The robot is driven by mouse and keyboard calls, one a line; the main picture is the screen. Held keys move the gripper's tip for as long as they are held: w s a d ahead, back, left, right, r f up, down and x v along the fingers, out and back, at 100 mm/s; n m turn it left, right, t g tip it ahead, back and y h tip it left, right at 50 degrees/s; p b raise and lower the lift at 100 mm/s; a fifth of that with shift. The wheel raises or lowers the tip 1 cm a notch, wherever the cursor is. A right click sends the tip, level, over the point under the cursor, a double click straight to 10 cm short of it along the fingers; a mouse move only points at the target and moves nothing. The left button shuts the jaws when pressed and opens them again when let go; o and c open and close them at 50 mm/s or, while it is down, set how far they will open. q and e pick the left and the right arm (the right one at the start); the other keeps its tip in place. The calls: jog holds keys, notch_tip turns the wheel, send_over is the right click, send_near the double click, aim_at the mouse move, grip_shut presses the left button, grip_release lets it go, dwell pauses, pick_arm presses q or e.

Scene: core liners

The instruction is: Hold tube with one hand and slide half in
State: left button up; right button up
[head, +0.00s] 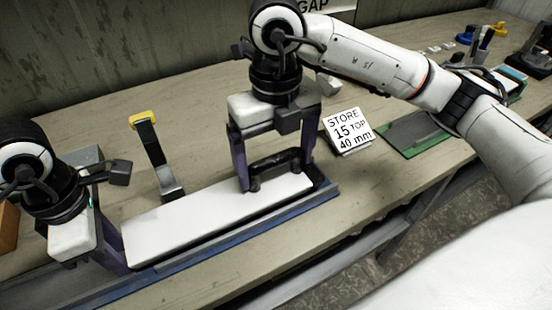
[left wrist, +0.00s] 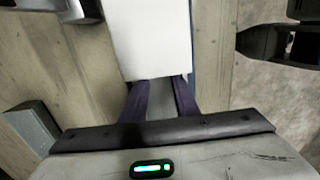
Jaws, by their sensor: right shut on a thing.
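A long white half-round or flat-topped piece (head: 205,218) lies lengthwise in a blue-grey channel (head: 225,238) along the front of the bench. My left gripper (head: 116,260) is at the white piece's left end. In the left wrist view its two fingers (left wrist: 162,90) stand apart just at the white piece's end (left wrist: 150,40), with nothing clearly between them. Their tips are partly hidden.
A sign (head: 348,130) reads "STORE 15 TOP 40 mm". A green-edged tray (head: 415,132) lies to the right. The bench's front edge is close to the channel.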

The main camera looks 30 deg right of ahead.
pick_arm(q)
jog(key=shift+a+f, duration=0.1)
jog(key=shift+a, duration=1.15)
pick_arm(e)
jog(key=o, duration=1.1)
pick_arm(q)
notch_tip(320, 180, up, 9)
pick_arm(e)
jog(key=shift+r, duration=0.1)
notch_tip(320, 180, up, 12)
jog(key=shift+f, duration=0.1)
